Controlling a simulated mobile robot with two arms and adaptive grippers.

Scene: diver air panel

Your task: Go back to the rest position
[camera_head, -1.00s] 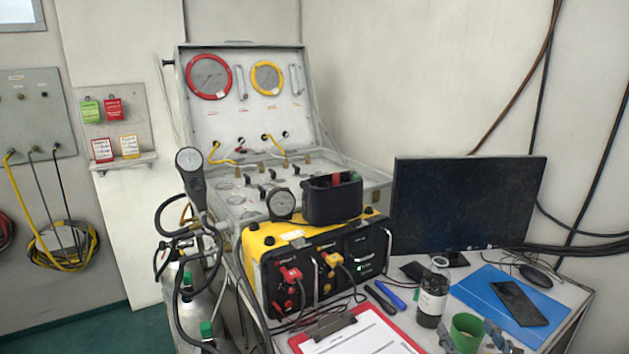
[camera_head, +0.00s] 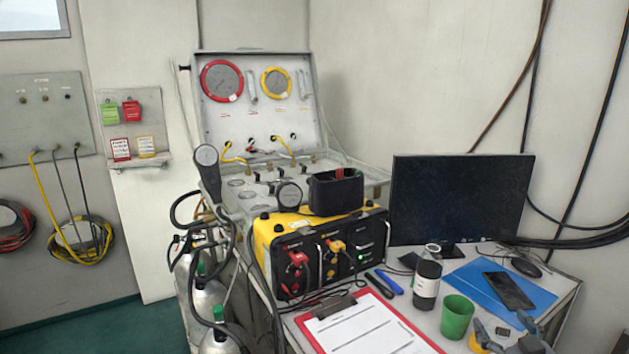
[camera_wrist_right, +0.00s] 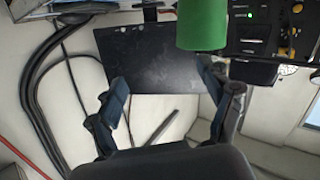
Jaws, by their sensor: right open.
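My right gripper (camera_head: 508,343) shows at the bottom right of the head view, just in front of the desk items. It is open and empty, with its two fingers apart in the right wrist view (camera_wrist_right: 165,105). The green cup (camera_head: 457,316) stands upright on the desk, to the left of the gripper and apart from it. The cup also shows upside down at the top of the right wrist view (camera_wrist_right: 203,25). My left gripper is in neither view.
A clipboard (camera_head: 365,330), dark bottle (camera_head: 427,280), markers (camera_head: 388,282), blue folder (camera_head: 470,280) with a phone (camera_head: 509,290), and monitor (camera_head: 460,200) crowd the desk. The yellow-black unit (camera_head: 320,252) stands before the open gauge panel (camera_head: 258,110). Gas cylinders (camera_head: 207,300) stand at left.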

